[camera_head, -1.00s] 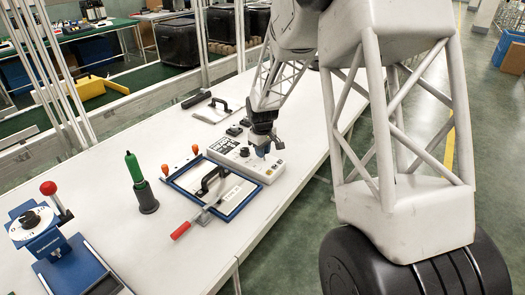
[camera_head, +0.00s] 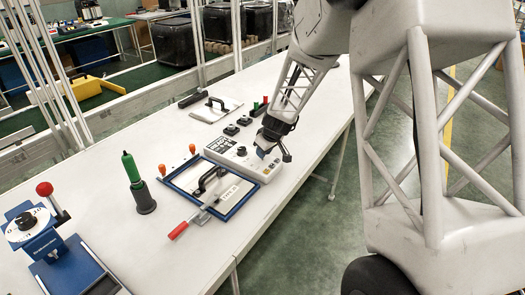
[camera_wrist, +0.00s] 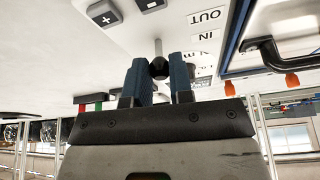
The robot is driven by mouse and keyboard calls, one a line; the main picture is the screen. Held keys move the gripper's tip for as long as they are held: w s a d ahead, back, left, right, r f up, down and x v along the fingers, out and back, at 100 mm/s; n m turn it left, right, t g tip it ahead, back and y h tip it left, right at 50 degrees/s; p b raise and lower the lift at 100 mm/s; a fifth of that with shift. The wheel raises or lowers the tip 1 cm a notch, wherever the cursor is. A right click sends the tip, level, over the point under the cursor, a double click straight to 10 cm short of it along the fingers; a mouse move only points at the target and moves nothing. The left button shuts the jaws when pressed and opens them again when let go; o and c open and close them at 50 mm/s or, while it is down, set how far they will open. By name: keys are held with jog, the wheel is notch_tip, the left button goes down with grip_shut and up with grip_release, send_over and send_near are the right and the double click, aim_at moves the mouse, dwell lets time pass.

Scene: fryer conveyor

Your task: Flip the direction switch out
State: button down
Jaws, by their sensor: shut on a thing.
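The direction switch (camera_wrist: 158,48) is a thin metal lever with a dark round knob on the white control box (camera_head: 217,150). My gripper (camera_wrist: 160,72) has its two blue fingers on either side of the knob and is shut on it. In the wrist view, labels OUT and IN are printed on the box beside the lever. In the head view my gripper (camera_head: 269,150) is tilted over the right part of the box. The lever is hidden there, and I cannot tell which label it points to.
A blue frame (camera_head: 224,217) with a black handle and red-handled clamp (camera_head: 178,230) lies in front of the box. A green-handled tool (camera_head: 131,168) stands left. Two dark button boxes (camera_head: 238,125) sit behind.

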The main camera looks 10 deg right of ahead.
jog(key=shift+s+d+f+t+y, duration=0.1)
jog(key=shift+s+d+t+y, duration=0.15)
jog(key=shift+t+y, duration=0.25)
jog(key=shift+s+d+f+t+y, duration=0.1)
jog(key=shift+s+d+t+y, duration=0.1)
jog(key=shift+t+y, duration=0.3)
dwell(0.3)
jog(key=c, duration=1)
grip_release()
jog(key=shift+s+d+r, duration=0.1)
jog(key=v, duration=0.7)
jog(key=shift+s+d, duration=0.2)
jog(key=shift+d, duration=0.05)
jog(key=shift+r, duration=0.15)
